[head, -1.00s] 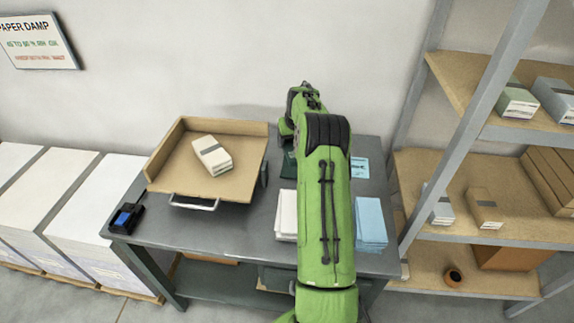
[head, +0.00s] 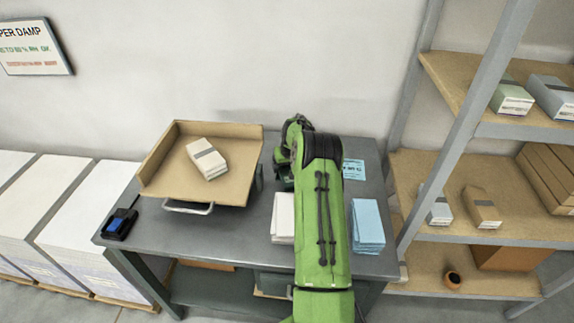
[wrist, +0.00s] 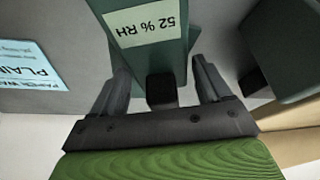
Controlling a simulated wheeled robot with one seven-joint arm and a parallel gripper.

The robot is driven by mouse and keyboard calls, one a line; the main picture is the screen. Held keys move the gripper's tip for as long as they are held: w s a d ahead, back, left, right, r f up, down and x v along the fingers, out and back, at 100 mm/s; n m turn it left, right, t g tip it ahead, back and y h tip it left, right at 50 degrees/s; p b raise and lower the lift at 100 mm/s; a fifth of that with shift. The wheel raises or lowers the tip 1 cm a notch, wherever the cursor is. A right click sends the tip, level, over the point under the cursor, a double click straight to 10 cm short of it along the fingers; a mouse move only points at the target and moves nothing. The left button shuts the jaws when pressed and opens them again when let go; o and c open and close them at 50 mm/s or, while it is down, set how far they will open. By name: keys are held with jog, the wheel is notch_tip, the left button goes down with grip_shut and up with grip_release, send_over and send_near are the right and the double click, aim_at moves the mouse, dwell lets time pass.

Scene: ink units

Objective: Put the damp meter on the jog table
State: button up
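The damp meter (wrist: 150,58) is a dark green block with a pale label reading "52 % RH" in the wrist view. A small black part (wrist: 160,90) shows at its near end, between my fingers. My gripper (wrist: 163,82) is open, with one finger on each side of the meter's near end; I cannot tell whether either touches. In the head view my arm hides most of the meter. The jog table (head: 160,189) is a tan tray with raised back and left walls, on the grey bench left of my arm. A banded paper pack (head: 207,158) lies on it.
On the grey bench (head: 240,235) are a black and blue device (head: 120,224), white sheets (head: 283,217), blue sheets (head: 368,225) and a light blue card (head: 354,169). Shelving (head: 468,235) stands close on the right. Paper stacks (head: 90,215) stand left.

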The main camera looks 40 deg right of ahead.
jog(key=shift+o, duration=1)
jog(key=shift+r, duration=0.1)
jog(key=shift+r+p, duration=0.3)
jog(key=p+v, duration=0.1)
jog(key=v, duration=1.1)
jog(key=s+a+r+n, duration=0.25)
jog(key=a+r, duration=0.55)
jog(key=a, duration=0.4)
jog(key=s+a+r+n, duration=0.1)
jog(key=s+a+r, duration=0.3)
jog(key=a+r, duration=0.6)
jog(key=s+a+f+n+t+y, duration=0.1)
jog(key=s+a, duration=0.6)
jog(key=s, duration=0.3)
jog(key=s+a+f+n+y, duration=0.1)
jog(key=s+a+f, duration=0.1)
jog(key=s+a, duration=0.6)
jog(key=shift+s+t, duration=0.4)
jog(key=shift+s, duration=0.55)
